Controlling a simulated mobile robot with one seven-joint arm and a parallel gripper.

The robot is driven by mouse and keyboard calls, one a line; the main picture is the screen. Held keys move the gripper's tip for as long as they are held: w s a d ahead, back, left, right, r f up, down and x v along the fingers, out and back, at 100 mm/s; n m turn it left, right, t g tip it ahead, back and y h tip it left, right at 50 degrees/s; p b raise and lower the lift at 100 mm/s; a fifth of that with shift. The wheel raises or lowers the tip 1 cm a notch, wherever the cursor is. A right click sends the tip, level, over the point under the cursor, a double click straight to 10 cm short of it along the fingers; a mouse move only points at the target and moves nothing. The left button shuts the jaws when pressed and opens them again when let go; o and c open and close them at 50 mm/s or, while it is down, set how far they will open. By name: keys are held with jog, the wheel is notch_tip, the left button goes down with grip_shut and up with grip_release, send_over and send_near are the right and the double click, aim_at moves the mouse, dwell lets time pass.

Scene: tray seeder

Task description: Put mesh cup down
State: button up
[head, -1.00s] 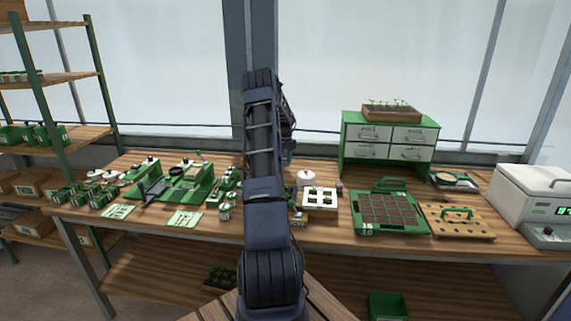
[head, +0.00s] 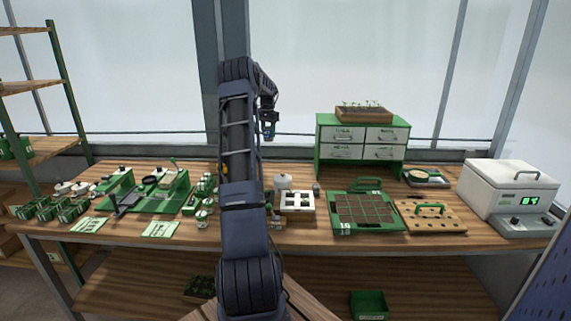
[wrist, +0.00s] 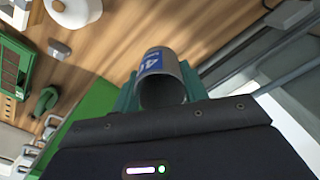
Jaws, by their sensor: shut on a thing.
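The mesh cup (wrist: 156,64) is a small grey metal cylinder with a blue label that reads "40". It is between the teal fingers of my gripper (wrist: 162,88), which is shut on it. In the head view my gripper (head: 268,128) hangs in the air above the back of the bench (head: 110,225), left of the drawer cabinet. The cup looks small and dark there, and its mesh cannot be made out. The wrist view shows wood beyond the cup, with no contact visible.
A green drawer cabinet (head: 325,160) stands at the back. A white lidded box (head: 500,185) is far right. Green seeding gear (head: 170,195) fills the left.

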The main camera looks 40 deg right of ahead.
jog(key=s+d+n, duration=0.2)
jog(key=s+d, duration=0.9)
jog(key=s, duration=0.1)
notch_tip(320, 180, down, 20)
jog(key=shift+w+r, duration=0.1)
jog(key=shift+w, duration=0.05)
jog(key=o, duration=1)
jog(key=shift+d, duration=0.1)
